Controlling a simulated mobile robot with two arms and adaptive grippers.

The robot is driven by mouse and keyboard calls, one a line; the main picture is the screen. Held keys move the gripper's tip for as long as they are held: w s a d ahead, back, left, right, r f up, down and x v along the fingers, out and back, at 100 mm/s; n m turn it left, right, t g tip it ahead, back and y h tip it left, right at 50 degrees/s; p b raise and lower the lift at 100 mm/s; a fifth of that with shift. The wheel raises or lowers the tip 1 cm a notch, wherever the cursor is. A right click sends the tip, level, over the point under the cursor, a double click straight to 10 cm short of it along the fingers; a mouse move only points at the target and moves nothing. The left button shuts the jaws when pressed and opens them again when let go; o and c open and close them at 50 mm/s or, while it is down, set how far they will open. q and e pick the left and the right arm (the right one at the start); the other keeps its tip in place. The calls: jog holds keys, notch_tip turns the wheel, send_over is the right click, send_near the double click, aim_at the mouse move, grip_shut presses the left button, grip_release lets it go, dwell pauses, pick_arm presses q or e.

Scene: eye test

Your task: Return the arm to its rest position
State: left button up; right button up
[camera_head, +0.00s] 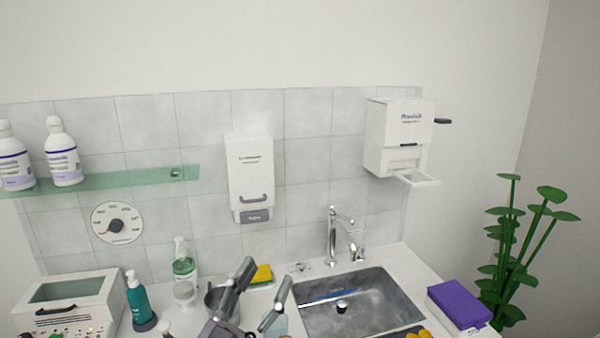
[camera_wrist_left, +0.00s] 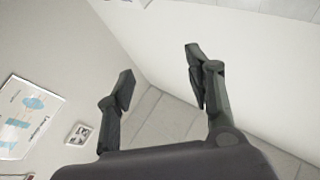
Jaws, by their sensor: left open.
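My left gripper (camera_head: 258,293) is at the bottom middle of the head view, over the counter and left of the sink. Its two fingers are spread apart with nothing between them. In the left wrist view the open fingers of the left gripper (camera_wrist_left: 160,78) show against a plain wall and a pale grey surface. The right gripper is in neither view.
The sink (camera_head: 372,290) with its tap (camera_head: 333,238) is right of the gripper. A yellow sponge (camera_head: 262,274), a soap bottle (camera_head: 184,268) and a teal pump bottle (camera_head: 138,298) stand nearby. Dispensers (camera_head: 250,172) hang on the tiled wall. A plant (camera_head: 510,250) is at right.

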pick_arm(q)
jog(key=s+a+f+n+g+y, duration=0.35)
jog(key=a+f+y, duration=0.3)
jog(key=f, duration=0.45)
jog(key=s+a+f+n+g+y, duration=0.2)
jog(key=a+f+n+g+y, duration=0.25)
jog(key=a+f, duration=0.4)
jog(key=s+f+m+g, duration=0.2)
jog(key=s+f+g, duration=0.4)
jog(key=s, duration=0.4)
jog(key=s+f+m+g, duration=0.1)
jog(key=s+f+g, duration=0.2)
jog(key=s+f, duration=0.65)
notch_tip(320, 180, down, 26)
jog(key=s+g, duration=0.1)
jog(key=s, duration=0.2)
jog(key=s+a+f+g, duration=0.1)
jog(key=s+a+f, duration=0.1)
jog(key=s+f, duration=1.2)
jog(key=shift+s+a+f+m, duration=0.25)
jog(key=shift+s+f+m, duration=0.1)
jog(key=shift+s, duration=0.45)
